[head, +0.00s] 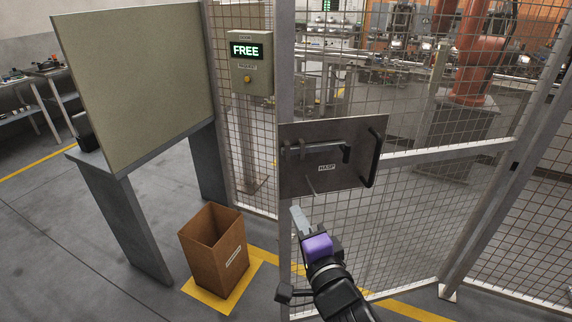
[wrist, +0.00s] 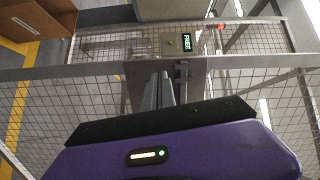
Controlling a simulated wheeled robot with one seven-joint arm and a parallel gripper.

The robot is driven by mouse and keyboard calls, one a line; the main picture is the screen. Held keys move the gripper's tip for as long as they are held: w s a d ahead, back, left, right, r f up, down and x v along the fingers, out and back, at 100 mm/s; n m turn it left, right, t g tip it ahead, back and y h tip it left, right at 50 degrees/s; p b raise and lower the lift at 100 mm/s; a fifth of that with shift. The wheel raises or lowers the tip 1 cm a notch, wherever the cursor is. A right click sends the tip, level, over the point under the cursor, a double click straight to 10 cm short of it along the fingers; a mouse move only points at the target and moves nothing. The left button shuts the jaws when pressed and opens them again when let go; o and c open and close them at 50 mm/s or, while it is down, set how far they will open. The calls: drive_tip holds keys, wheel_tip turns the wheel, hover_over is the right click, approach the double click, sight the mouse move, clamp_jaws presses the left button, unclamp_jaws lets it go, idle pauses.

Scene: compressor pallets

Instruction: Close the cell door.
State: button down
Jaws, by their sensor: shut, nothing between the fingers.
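The cell door is a wire mesh panel in a grey frame (head: 286,170). It carries a dark plate (head: 312,185) marked HASP, with a latch bar and a black pull handle (head: 375,158). The door's free edge appears nearer to me than the fence with the sign box, so the door looks ajar; the size of the gap is unclear. My gripper (head: 299,219), with a purple body, is shut and empty, just below the plate near the free edge. Its fingers (wrist: 158,92) also show in the wrist view beside the plate. I cannot tell whether they touch the door.
A sign box (head: 250,62) reading FREE is on the fixed fence behind. A brown bin (head: 215,250) stands on a yellow floor mark to the left. A beige board (head: 135,80) on grey legs stands farther left. An orange robot arm (head: 475,60) is inside the cell.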

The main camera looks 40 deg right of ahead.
wheel_tip(320, 180, up, 3)
drive_tip(key=w+d+m+h, duration=0.1)
drive_tip(key=w+d+m, duration=0.1)
drive_tip(key=m, duration=0.1)
drive_tip(key=p, duration=0.6)
approach(286, 163)
drive_tip(key=w, duration=0.1)
drive_tip(key=w+d+r, duration=0.1)
drive_tip(key=w, duration=0.1)
drive_tip(key=w+d+r, duration=0.1)
drive_tip(key=w, duration=0.1)
drive_tip(key=shift+r, duration=0.25)
drive_tip(key=shift+w+d+f, duration=0.2)
drive_tip(key=shift+w+d, duration=0.25)
drive_tip(key=shift+w, duration=0.2)
